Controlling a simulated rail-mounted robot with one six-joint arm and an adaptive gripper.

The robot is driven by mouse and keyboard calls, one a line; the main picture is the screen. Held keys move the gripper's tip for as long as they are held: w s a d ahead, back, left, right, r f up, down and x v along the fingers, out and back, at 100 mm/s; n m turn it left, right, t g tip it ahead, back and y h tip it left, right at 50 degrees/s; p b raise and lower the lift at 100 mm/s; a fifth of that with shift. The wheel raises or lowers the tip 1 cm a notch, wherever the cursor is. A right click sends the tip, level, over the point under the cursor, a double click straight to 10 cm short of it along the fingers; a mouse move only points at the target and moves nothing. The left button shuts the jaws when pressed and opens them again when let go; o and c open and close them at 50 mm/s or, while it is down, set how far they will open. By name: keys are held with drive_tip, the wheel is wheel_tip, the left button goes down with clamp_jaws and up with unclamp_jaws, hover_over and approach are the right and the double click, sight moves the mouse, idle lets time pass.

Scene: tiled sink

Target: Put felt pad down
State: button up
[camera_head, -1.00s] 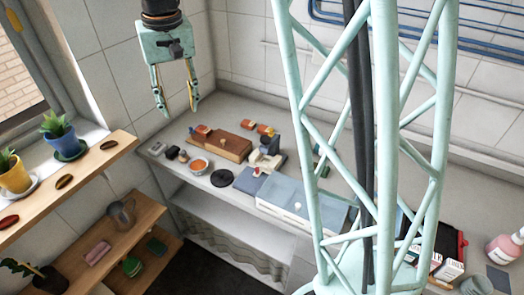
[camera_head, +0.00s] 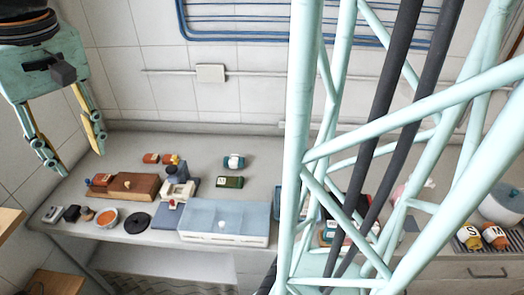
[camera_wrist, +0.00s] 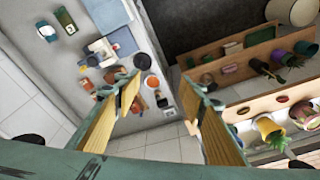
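My gripper (camera_head: 72,158) hangs high at the left, above the counter, with its two fingers apart. In the wrist view, my gripper (camera_wrist: 162,84) shows a clear gap and nothing held between the yellow finger pads. I cannot tell for sure which thing is the felt pad. A flat black disc (camera_head: 137,222) lies on the counter near its front edge, and it also shows in the wrist view (camera_wrist: 145,62). A flat blue-grey square (camera_head: 168,218) lies just right of the disc, partly under a small red item.
The counter holds a bowl of orange contents (camera_head: 107,218), a wooden box (camera_head: 125,187), a pale blue-lidded case (camera_head: 225,220) and a green item (camera_head: 230,182). Wooden shelves with potted plants (camera_wrist: 268,128) stand at the side. My lattice column hides part of the counter.

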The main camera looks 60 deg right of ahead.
drive_tip(key=s+r+n+t, duration=0.1)
drive_tip(key=s, duration=2.3)
drive_tip(key=shift+d+r+t, duration=0.2)
drive_tip(key=shift+r+t, duration=0.1)
drive_tip(key=shift+r, duration=0.1)
drive_tip(key=shift+s, duration=0.1)
wheel_tip(320, 180, down, 6)
drive_tip(key=b, duration=0.6)
